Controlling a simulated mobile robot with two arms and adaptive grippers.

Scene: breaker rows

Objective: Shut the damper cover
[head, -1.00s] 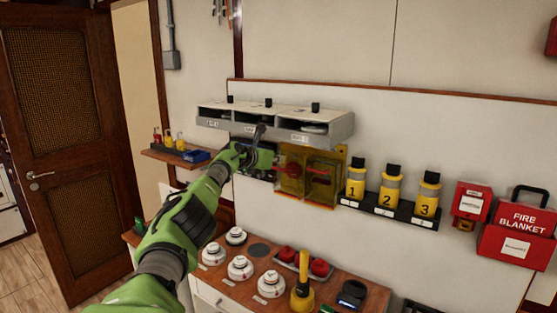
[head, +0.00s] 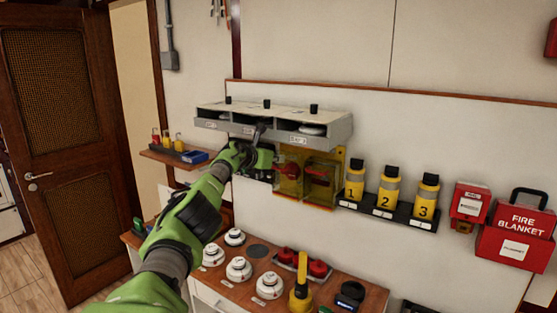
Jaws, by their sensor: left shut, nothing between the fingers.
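A row of amber see-through covers is on the wall under the grey shelf unit. One amber cover (head: 290,183) has a red part behind it, and another amber cover (head: 324,176) to its right also shows red inside. I cannot read which one is the damper's, nor tell surely which stands open. My left gripper (head: 261,131) is shut and empty, at the front of the shelf unit, up and left of the amber covers. My green and black wrist hides the left part of the row. My right gripper is not in view.
The grey shelf unit (head: 340,130) juts out just above the covers. Yellow numbered canisters (head: 389,187) stand on a rack to the right. Below is a wooden counter (head: 374,300) with white detectors (head: 238,269) and a yellow-handled tool (head: 301,285).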

